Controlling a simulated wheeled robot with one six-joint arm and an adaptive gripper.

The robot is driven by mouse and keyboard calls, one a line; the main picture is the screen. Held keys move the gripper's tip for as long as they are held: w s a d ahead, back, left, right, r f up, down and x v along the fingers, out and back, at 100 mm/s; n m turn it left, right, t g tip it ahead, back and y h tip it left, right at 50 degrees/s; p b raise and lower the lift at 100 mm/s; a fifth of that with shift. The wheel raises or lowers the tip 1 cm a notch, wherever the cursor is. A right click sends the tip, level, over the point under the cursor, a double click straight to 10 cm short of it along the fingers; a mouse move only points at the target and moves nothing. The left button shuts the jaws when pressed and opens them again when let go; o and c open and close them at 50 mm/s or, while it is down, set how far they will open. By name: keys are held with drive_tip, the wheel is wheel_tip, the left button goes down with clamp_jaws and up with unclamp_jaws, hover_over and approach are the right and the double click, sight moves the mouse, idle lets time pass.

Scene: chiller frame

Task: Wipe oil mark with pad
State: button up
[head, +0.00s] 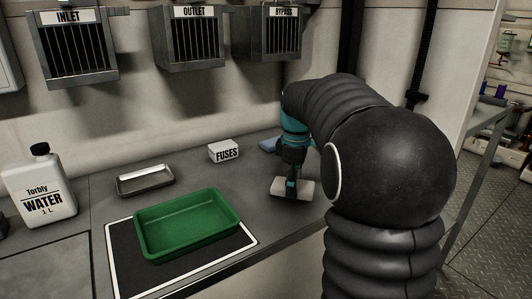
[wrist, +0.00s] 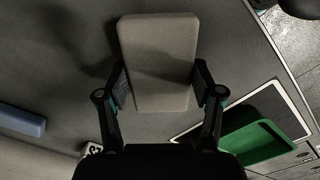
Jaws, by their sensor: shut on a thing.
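The pad (wrist: 158,65) is a pale beige block. My gripper (head: 291,183) is shut on it, with one finger on each side in the wrist view (wrist: 160,88). In the head view the pad (head: 302,190) lies flat, at or just above the grey worktop, right of the green tray. I cannot tell whether it touches the surface. I see no oil mark in either view; the area under the pad is hidden.
A green tray (head: 187,253) stands on a white-edged black mat (head: 123,272). A metal dish (head: 145,194), a FUSES box (head: 224,151), a water bottle (head: 40,187) and a blue item (head: 268,145) are nearby. Wall cages (head: 190,48) hang above.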

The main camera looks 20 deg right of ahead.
drive_tip(key=r+p, duration=0.1)
drive_tip(key=r, duration=0.1)
drive_tip(key=r+p, duration=0.1)
drive_tip(key=shift+a+r+p, duration=0.25)
drive_tip(key=shift+p, duration=0.1)
drive_tip(key=shift+r, duration=1)
